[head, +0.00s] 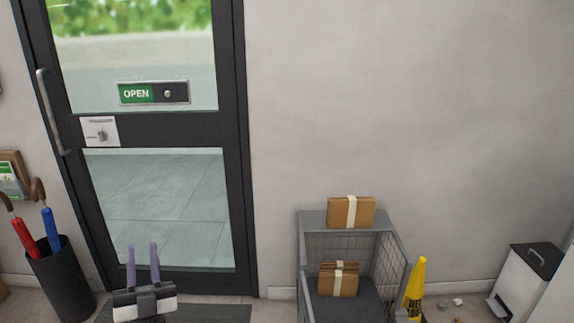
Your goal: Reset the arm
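My gripper (142,250) shows at the lower left of the head view, in front of the glass door (150,200). Its two purple fingers point up in the picture and stand apart, with nothing between them. Its black and white body is at the bottom, over the dark floor mat (215,313). The rest of my arm is not visible.
A dark bin (62,283) with red and blue umbrellas stands left of the gripper. To the right are a grey cage cart (312,218) with brown parcels (351,212), a yellow wet-floor cone (415,287) and a white pedal bin (522,285). Small litter lies between cone and bin.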

